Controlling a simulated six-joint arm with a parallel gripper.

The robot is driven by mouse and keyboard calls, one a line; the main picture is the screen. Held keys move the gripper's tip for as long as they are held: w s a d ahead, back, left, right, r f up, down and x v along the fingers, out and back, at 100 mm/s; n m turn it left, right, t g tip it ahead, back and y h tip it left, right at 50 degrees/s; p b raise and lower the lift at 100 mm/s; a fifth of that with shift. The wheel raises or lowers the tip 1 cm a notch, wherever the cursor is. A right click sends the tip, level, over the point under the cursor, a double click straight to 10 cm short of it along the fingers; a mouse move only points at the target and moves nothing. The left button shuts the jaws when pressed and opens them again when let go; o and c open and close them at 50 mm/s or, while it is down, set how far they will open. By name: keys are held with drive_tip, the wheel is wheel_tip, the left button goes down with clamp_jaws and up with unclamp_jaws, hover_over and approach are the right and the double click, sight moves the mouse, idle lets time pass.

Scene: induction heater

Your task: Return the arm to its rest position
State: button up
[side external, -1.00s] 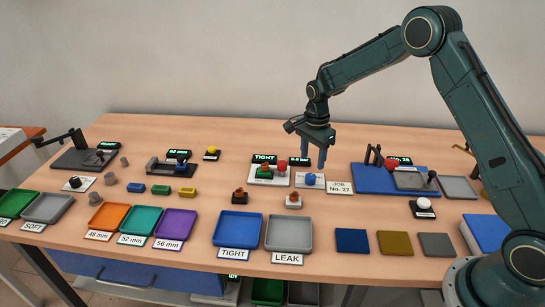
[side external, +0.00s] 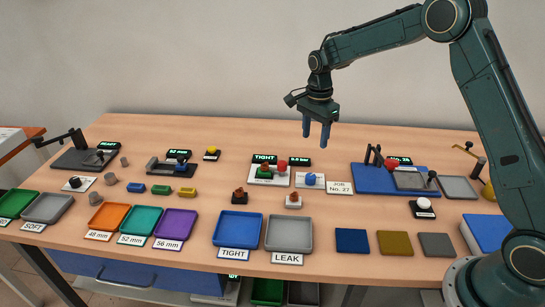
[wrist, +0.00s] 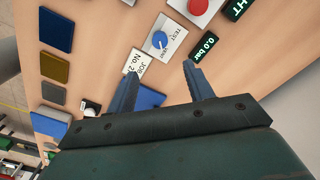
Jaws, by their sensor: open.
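My gripper (side external: 316,131) is open and empty, raised above the back middle of the table, over the test station with the green TIGHT display (side external: 264,160). Its two blue fingers point down and are apart in the wrist view (wrist: 158,88), with nothing between them but the table below. Beneath it are a blue knob (side external: 310,179) on a white plate, a red button (side external: 282,166) and a green part with a reddish top (side external: 264,171). The blue knob also shows in the wrist view (wrist: 159,39). The gripper touches nothing.
A blue TIGHT tray (side external: 239,229) and a grey LEAK tray (side external: 289,234) lie in front. A blue fixture plate (side external: 372,180) with upright posts is to the right. Coloured trays and small parts fill the left. The air around the gripper is free.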

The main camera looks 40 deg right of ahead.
drive_tip(key=s+a+r+n+t, duration=0.35)
drive_tip(key=s+r+n, duration=0.55)
drive_tip(key=s+r, duration=0.7)
drive_tip(key=s+a+n+t, duration=0.2)
drive_tip(key=s+n, duration=0.7)
drive_tip(key=s, duration=0.9)
drive_tip(key=shift+s+a, duration=0.25)
drive_tip(key=shift+a, duration=0.2)
drive_tip(key=shift+w+r, duration=0.1)
drive_tip(key=shift+c, duration=0.2)
